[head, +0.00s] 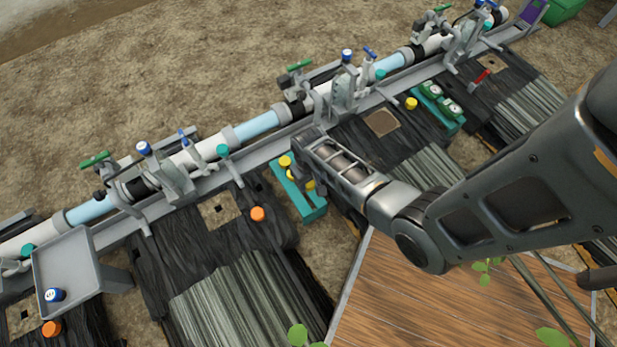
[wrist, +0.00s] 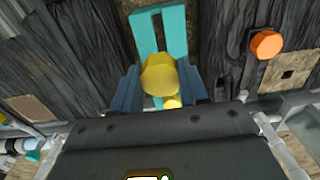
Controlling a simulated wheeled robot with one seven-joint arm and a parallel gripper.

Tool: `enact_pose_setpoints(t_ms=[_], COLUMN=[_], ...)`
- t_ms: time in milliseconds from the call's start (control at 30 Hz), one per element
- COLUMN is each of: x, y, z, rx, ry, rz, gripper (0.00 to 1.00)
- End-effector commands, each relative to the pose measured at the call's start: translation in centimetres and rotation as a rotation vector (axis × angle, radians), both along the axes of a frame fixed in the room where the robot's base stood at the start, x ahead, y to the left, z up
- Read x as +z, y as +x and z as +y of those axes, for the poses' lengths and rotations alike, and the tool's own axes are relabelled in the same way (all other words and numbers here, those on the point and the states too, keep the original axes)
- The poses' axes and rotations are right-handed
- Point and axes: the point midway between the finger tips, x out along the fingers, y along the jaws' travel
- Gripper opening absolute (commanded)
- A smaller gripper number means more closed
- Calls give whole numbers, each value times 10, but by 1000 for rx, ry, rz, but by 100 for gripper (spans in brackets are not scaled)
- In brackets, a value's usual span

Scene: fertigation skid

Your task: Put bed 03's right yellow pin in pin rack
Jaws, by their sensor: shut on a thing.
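My gripper (wrist: 158,88) is shut on a yellow pin (wrist: 158,75), with a blue-grey finger on each side of it in the wrist view. The held pin shows partly behind the fingers in the head view (head: 310,185). A teal pin rack (head: 309,208) lies below; its bare part also shows in the wrist view (wrist: 176,30). Another yellow pin (head: 285,161) is at the rack's upper end and is partly hidden behind the held pin in the wrist view (wrist: 171,103). I cannot tell whether the held pin touches the rack.
An orange pin (head: 257,214) stands on the dark bed left of the rack. Another teal rack (head: 450,124) with green-topped items and a yellow pin (head: 411,103) are farther right. The pipe line (head: 255,125) runs behind. A grey tray (head: 68,262) stands at left, and a wooden top (head: 430,300) in front.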

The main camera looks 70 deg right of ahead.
Motion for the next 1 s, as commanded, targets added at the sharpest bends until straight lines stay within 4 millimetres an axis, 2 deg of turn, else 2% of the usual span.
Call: enact_pose_setpoints(t_ms=[1000], x=[-72], y=[0], z=[0], rx=[1], ry=[0], rz=[0], gripper=[15])
